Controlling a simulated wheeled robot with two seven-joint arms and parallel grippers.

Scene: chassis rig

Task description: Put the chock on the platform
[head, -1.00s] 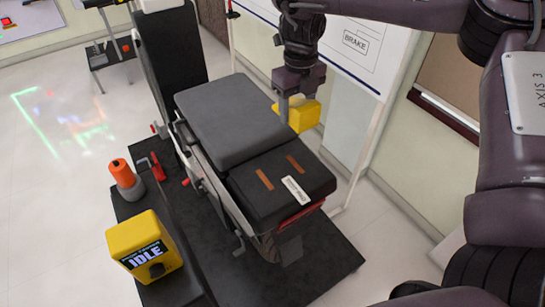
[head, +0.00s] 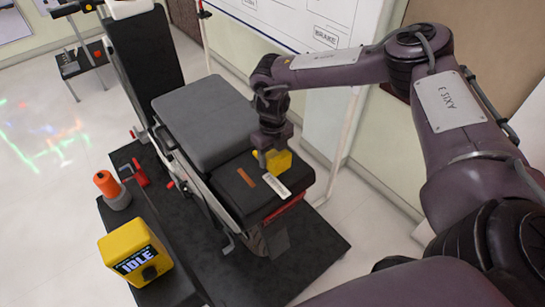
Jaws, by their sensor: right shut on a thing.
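The yellow chock (head: 279,161) is in my right gripper (head: 269,160), which is shut on it. It is over the right part of the black platform (head: 285,205) at the front end of the chair-like rig and hides one of the platform's two brown strips. I cannot tell whether the chock touches the platform's top. A brown strip (head: 246,178) and a pale label (head: 276,185) show on the platform beside it. My left gripper is not in view.
The grey seat pad (head: 204,118) adjoins the platform behind. A yellow box reading IDLE (head: 135,252) and an orange-topped cylinder (head: 111,190) stand at the left on the dark base. A whiteboard (head: 290,32) stands behind my right arm.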

